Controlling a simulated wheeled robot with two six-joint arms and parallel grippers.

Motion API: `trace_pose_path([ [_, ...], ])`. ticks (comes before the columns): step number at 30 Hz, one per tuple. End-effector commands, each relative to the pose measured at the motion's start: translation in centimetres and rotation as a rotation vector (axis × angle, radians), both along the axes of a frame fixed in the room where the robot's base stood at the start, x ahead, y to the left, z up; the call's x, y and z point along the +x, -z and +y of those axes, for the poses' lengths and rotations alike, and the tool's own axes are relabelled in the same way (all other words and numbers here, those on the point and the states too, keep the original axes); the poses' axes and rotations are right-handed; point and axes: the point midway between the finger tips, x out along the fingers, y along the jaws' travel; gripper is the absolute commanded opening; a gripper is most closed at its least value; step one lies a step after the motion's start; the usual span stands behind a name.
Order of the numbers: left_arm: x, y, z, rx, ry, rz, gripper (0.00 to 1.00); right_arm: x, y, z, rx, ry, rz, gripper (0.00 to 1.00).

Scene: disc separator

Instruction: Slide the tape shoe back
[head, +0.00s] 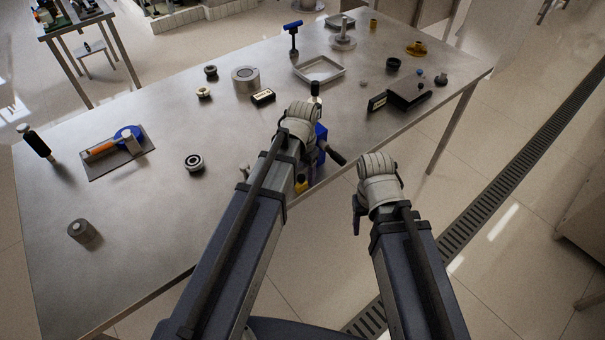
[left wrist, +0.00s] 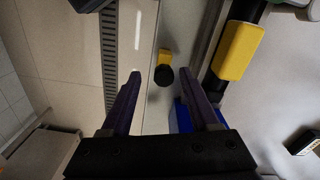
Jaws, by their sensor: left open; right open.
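I cannot tell for sure which part is the tape shoe. A device with a blue body (head: 321,137) and a black handle (head: 331,153) stands at the table's front edge, partly hidden by my left wrist. The left wrist view shows a yellow block (left wrist: 238,50) along a dark bar at right, a small yellow part with a black round end (left wrist: 164,74), and a blue piece (left wrist: 180,117). My left gripper (left wrist: 158,76) is open, its purple fingers either side of the black end in the picture, with no contact visible. My right gripper (head: 357,214) hangs off the table's front edge, mostly hidden.
The steel table (head: 140,230) carries a blue-and-orange tool on a plate (head: 110,165), a black ring (head: 194,162), a grey cylinder (head: 82,231), a metal tray (head: 319,70) and a dark box (head: 409,93). The table's front left is mostly clear.

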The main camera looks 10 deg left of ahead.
Motion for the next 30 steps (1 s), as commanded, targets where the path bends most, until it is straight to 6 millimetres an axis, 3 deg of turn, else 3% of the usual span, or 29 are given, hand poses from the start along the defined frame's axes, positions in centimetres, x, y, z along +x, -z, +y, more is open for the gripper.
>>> trace_pose_path([
  [8, 0.0, -1.2, 0.0, 0.001, 0.0, 0.0, 0.61, 0.0, -1.2, 0.0, 0.0, 0.0, 0.0, 0.61],
  [24, 0.0, -7.6, 0.0, 0.0, 0.0, 0.0, 0.61, 0.0, -7.6, 0.0, 0.0, -0.002, 0.0, 0.61],
  [30, 0.0, -7.9, 0.0, -0.001, 0.0, 0.0, 0.61, 0.0, -7.8, 0.0, 0.0, -0.002, 0.0, 0.61],
])
